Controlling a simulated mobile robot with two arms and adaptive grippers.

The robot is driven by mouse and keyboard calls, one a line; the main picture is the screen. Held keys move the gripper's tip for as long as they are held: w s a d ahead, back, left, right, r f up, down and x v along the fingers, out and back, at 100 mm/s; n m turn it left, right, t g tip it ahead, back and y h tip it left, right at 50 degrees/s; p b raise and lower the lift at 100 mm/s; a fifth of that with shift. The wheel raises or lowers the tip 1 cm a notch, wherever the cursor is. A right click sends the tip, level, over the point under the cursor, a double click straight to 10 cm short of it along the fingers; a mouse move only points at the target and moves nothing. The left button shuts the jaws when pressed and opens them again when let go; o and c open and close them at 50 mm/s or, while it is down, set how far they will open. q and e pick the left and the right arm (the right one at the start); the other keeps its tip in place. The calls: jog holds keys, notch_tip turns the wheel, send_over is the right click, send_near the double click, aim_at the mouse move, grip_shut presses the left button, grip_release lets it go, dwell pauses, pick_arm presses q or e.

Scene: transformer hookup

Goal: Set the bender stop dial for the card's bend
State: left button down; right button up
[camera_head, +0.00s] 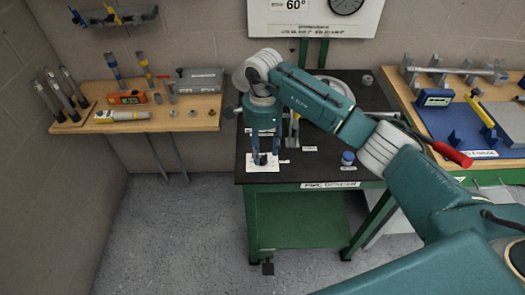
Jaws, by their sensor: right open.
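A white card on the wall board (310,26) reads 60°. A white plate (270,168) lies at the front left of the black-topped bench (310,174), with a small dark knob (262,160) on it that looks like the stop dial. My right gripper (263,151) points down over the plate, its open fingers around or just above the knob; I cannot tell whether they touch it. The dial's markings and pointer are too small to read. A round grey bender part (322,117) is partly hidden behind my right arm. My left gripper is out of view.
A wooden shelf with tools (205,118) is at left, and a wooden table with a blue mat (428,121) is at right.

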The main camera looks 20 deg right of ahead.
aim_at(262, 159)
jog(key=shift+f, duration=1.45)
jog(key=shift+a, duration=0.1)
grip_shut()
